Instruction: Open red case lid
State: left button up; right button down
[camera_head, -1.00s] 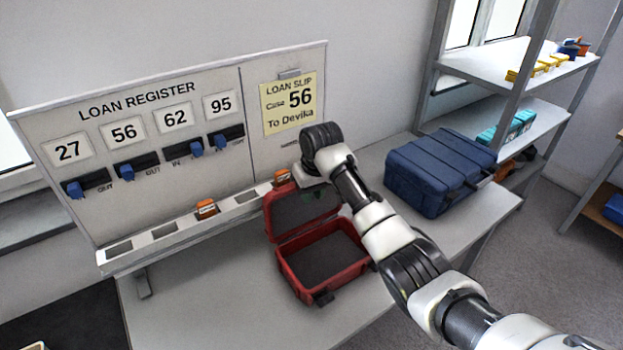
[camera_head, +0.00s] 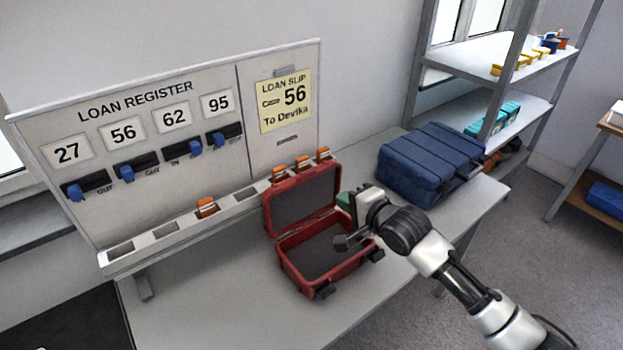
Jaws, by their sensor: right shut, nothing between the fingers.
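The red case (camera_head: 322,283) stands on the table with its lid (camera_head: 303,203) swung up and leaning back toward the board. Its dark interior is exposed and looks empty where I can see it. My right gripper (camera_head: 345,243) is over the right side of the open case, near the lid's right edge; its fingers are shut with nothing between them. I cannot tell whether it touches the case. My right arm comes in from the lower right. My left gripper is not in view.
A loan register board (camera_head: 180,150) stands behind the case, with a slotted ledge holding several orange tags (camera_head: 207,207). A closed blue case (camera_head: 430,165) lies to the right. Shelves (camera_head: 490,70) stand at the back right. The table's front left (camera_head: 210,310) is clear.

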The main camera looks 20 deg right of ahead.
aim_at(307, 176)
jog(key=p+x, duration=0.1)
jog(key=x, duration=0.3)
jog(key=p+x, duration=0.1)
jog(key=x, duration=0.3)
jog(key=r+p+x, duration=0.1)
jog(key=x, duration=0.3)
jog(key=shift+w+a, duration=0.25)
jog(key=shift+w, duration=0.25)
